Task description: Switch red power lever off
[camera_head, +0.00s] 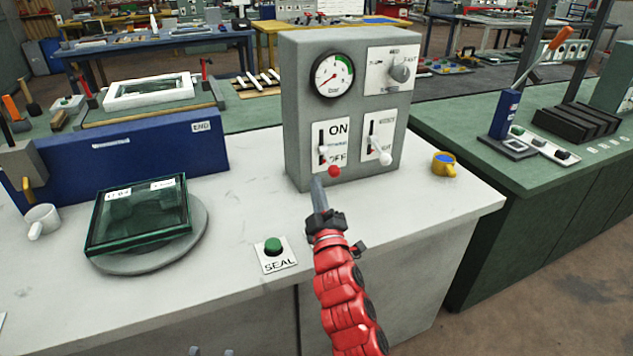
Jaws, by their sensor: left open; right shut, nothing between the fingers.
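A grey control box (296,110) stands on the white-topped bench. Its lower left plate (338,131) is marked ON at the top and OFF at the bottom. The lever there has a red knob (334,171), low on the plate near the OFF lettering. My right gripper (317,182), on the red arm, is shut and empty, its tips just left of and below the red knob. I cannot tell whether they touch it. My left gripper (211,351) barely shows at the bottom edge, with its tips apart.
Beside the red knob is a second lever with a white knob (384,158). A round gauge (332,75) and a dial (401,70) sit above. A yellow-blue cup (444,163) stands right of the box. A green SEAL button (273,246) and a glass-topped case (140,215) lie left.

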